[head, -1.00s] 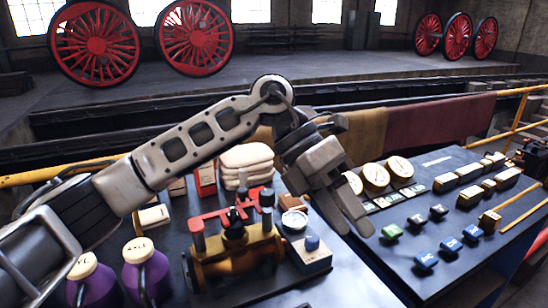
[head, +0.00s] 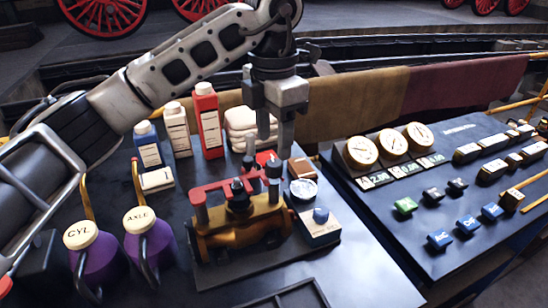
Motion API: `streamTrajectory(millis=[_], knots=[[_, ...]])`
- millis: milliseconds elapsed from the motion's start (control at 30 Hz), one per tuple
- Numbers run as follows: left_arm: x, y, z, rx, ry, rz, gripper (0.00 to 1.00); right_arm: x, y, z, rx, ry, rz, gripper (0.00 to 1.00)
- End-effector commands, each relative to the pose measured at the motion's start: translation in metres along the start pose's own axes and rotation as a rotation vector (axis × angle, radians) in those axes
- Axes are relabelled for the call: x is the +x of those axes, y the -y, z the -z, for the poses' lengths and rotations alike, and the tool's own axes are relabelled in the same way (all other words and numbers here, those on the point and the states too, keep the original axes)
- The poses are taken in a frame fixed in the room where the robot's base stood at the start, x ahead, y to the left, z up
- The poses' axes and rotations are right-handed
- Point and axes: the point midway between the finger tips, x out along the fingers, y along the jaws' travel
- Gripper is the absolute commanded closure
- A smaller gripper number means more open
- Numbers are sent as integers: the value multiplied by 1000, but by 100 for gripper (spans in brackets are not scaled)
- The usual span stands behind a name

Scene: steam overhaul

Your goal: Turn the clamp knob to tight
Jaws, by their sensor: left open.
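A brass-coloured valve-like body (head: 240,235) sits on a dark plate on the near table. My left gripper (head: 267,145) points down, open and empty, above and behind the right end of the clamp. It is apart from the knob, and its tips partly cover the things behind. My right gripper is not in view.
Purple oil cans (head: 150,245) stand left of the clamp. Bottles (head: 209,125) and folded cloths (head: 240,122) stand behind. A gauge panel (head: 440,210) is farther right.

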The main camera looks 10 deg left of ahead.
Motion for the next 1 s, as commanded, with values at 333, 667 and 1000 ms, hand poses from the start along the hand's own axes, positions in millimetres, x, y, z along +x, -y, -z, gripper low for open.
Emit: streamTrajectory(millis=[333,667,1000], knots=[[47,1,0,2,0,1,49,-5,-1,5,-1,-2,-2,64],[52,0,0,2,1,0,49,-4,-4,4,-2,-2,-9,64],[52,0,0,3,1,0,94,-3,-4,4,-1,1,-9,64]])
